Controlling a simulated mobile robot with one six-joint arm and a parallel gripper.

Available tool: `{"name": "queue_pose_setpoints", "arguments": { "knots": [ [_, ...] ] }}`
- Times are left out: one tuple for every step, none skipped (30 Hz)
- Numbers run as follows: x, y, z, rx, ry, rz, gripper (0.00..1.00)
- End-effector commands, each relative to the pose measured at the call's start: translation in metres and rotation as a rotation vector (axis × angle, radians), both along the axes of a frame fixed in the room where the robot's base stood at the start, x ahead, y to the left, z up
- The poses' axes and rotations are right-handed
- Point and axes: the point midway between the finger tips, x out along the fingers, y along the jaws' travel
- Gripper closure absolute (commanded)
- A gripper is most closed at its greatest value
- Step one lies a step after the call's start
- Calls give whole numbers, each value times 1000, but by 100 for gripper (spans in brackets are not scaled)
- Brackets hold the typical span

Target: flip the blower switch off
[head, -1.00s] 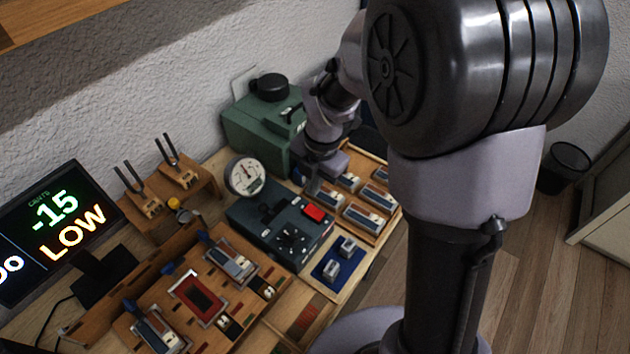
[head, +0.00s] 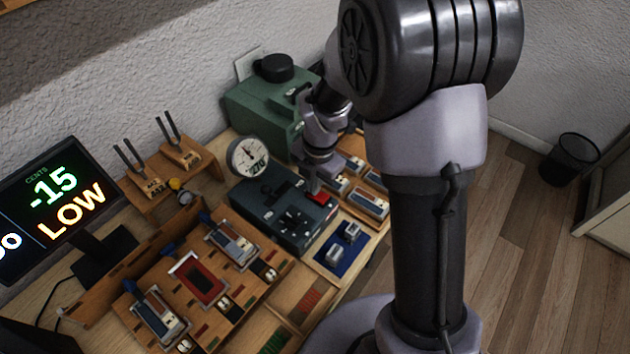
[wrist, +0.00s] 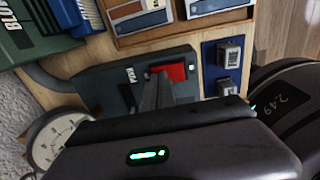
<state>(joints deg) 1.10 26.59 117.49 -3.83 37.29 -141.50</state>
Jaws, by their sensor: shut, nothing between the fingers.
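A red rocker switch (head: 321,198) sits on top of a dark grey box (head: 300,240) with a dial. It also shows in the wrist view (wrist: 172,71), partly covered by my fingers. My gripper (head: 313,188) is shut and empty, pointing down at this switch. In the wrist view its fingertips (wrist: 158,77) overlap the near left part of the red switch; I cannot tell whether they touch it. A green box (head: 240,118) with a black knob stands behind; its cut-off lettering in the wrist view (wrist: 28,45) starts like "BL".
A round gauge (head: 248,157) stands left of the dark box. A wooden tray with blue-grey parts (head: 372,203) lies to the right, close to my gripper. A blue pad with two metal blocks (head: 352,262) is in front. A display (head: 50,200) reads -15 LOW.

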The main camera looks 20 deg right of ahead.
Motion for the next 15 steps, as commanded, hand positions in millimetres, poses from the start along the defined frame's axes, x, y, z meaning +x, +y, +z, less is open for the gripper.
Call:
{"name": "queue_pose_setpoints", "arguments": {
  "knots": [
    [0,0,-1,0,0,0,100],
    [0,0,-2,0,0,-1,100],
    [0,0,-2,0,0,-1,100],
    [0,0,-2,0,0,-1,100],
    [-1,-1,-2,0,0,-1,100],
    [-1,-1,-1,0,0,-1,100],
    [-2,-1,-1,0,0,-1,100],
    [-3,-2,-1,1,1,-2,100],
    [-4,-3,-1,1,1,-2,100],
    [-5,-4,0,0,1,-2,100],
    [-6,-5,0,1,1,-2,100],
    [-8,-6,1,1,1,-2,100],
    [-9,-7,1,1,1,-2,100],
    [-10,-8,1,0,1,-2,100],
    [-12,-9,2,0,1,-2,100]
  ]
}}
